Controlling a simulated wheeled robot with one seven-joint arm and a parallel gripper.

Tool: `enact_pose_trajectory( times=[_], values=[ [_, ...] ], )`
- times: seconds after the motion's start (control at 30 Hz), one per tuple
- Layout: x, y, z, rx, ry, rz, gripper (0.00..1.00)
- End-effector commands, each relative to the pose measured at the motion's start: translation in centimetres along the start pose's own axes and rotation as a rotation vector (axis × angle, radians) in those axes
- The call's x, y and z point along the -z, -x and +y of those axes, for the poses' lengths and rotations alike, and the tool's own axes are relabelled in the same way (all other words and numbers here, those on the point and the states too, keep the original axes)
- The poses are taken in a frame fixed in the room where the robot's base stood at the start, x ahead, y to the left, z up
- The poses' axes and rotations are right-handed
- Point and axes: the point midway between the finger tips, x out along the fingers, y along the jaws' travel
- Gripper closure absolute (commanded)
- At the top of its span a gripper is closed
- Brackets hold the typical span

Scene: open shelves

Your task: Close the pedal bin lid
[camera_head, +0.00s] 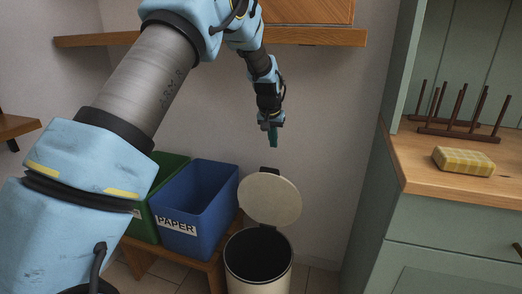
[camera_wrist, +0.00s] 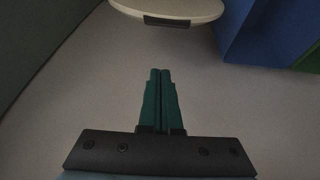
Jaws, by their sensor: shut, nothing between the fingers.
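The pedal bin (camera_head: 258,272) is a cream cylinder with a dark inside, standing on the floor by the wall. Its round cream lid (camera_head: 270,199) is open, tilted up and back on a dark hinge. The lid (camera_wrist: 168,8) also shows at the top edge of the wrist view, with a dark piece on its rim. My gripper (camera_head: 273,138) has teal fingers, hangs pointing down above the lid and is apart from it. In the wrist view the fingers (camera_wrist: 161,75) are shut together and empty.
A blue box marked PAPER (camera_head: 196,207) and a green box (camera_head: 143,220) stand on a low wooden bench left of the bin. A green cabinet (camera_head: 450,235) with a wooden top stands at right, holding a yellow sponge (camera_head: 463,161) and a rack. A wall shelf (camera_head: 315,37) is above.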

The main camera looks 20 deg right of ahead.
Motion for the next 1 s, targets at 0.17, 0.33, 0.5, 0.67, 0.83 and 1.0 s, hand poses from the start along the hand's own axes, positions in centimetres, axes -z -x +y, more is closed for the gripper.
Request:
enact_pose_trajectory(
  times=[0.17,0.33,0.5,0.67,0.83,1.0],
  values=[
    [-0.1,-3.3,-0.1,0.001,0.001,-0.004,1.0],
    [-0.2,-6.5,-0.1,0.001,0.003,-0.004,1.0],
    [-0.2,-9.1,-0.2,0.001,0.003,-0.002,1.0],
    [-2.0,-8.0,-0.1,0.001,0.001,-0.002,1.0],
    [-3.3,-7.6,-0.1,0.001,0.002,-0.001,1.0],
    [-3.9,-7.5,-0.1,0.001,0.002,-0.001,1.0]
  ],
)
